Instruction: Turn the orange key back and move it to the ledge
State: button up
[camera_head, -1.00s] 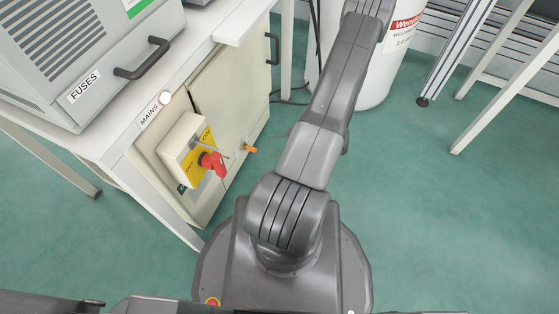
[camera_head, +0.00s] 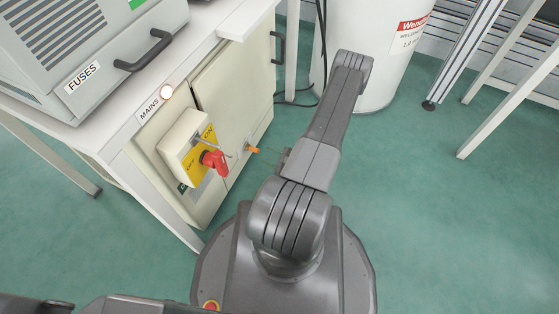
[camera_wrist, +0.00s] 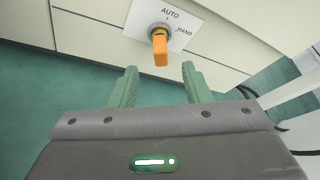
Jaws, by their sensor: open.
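In the head view the key (camera_head: 253,150) shows small on the cabinet's lower front. My gripper (camera_wrist: 158,72) is open and empty, with one green finger to the left of the key and one to the right, both short of it. In the head view my arm hides most of the gripper. I cannot make out the ledge for sure.
The red mains switch (camera_head: 215,162) juts from its yellow-faced box (camera_head: 188,150) left of the key. A grey machine marked FUSES (camera_head: 85,50) stands on the white bench top (camera_head: 105,125). A white drum (camera_head: 375,60) stands behind my arm. Green floor (camera_head: 430,220) is clear at right.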

aim_at(256, 151)
jog(key=b+x, duration=0.1)
jog(key=x, duration=0.7)
jog(key=shift+b, duration=0.4)
grip_shut()
jog(key=shift+s+a+f+n+t+b, duration=0.1)
jog(key=shift+f+n+t+b, duration=0.2)
jog(key=shift+n+b, duration=0.4)
jog(key=shift+s+f+n+t+b, duration=0.1)
jog(key=shift+n+t+b, duration=0.3)
jog(key=shift+n+b, duration=0.25)
jog(key=shift+r+n+t, duration=0.15)
jog(key=shift+n+t, duration=0.35)
jog(key=shift+n, duration=0.25)
